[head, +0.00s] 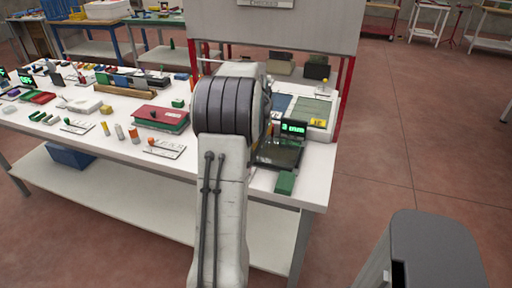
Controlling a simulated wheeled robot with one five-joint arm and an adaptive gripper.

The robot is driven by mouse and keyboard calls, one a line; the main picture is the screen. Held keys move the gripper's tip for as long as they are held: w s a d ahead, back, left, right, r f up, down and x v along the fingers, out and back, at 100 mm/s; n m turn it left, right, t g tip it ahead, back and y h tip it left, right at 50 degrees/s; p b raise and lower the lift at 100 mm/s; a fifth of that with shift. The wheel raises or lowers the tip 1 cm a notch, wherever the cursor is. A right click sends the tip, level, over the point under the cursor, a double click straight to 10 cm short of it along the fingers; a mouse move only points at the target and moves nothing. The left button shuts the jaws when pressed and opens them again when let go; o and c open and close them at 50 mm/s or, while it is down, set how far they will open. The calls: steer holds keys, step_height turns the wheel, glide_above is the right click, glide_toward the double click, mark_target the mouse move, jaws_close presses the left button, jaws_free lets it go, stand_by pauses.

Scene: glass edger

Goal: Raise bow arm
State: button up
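I cannot pick out a bow arm with certainty. A small dark machine with a lit green display (293,128) stands at the right end of the white table, partly behind my arm. Its dark glassy plate (279,154) lies just below the display. My white arm with its grey ribbed joint reaches over the table's front edge and covers the area left of this machine. My gripper is hidden behind the arm, so its state and what it touches do not show.
The white table (240,187) carries a red-and-green box (160,118), a green block (285,183) and many small parts at left. A panel (290,27) on red posts stands behind. A grey bin (435,245) stands at lower right. Floor at right is clear.

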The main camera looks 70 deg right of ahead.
steer(key=shift+p+x, duration=1.45)
steer(key=shift+x, duration=2.15)
steer(key=shift+c, duration=0.4)
jaws_close()
steer(key=shift+a, duration=0.1)
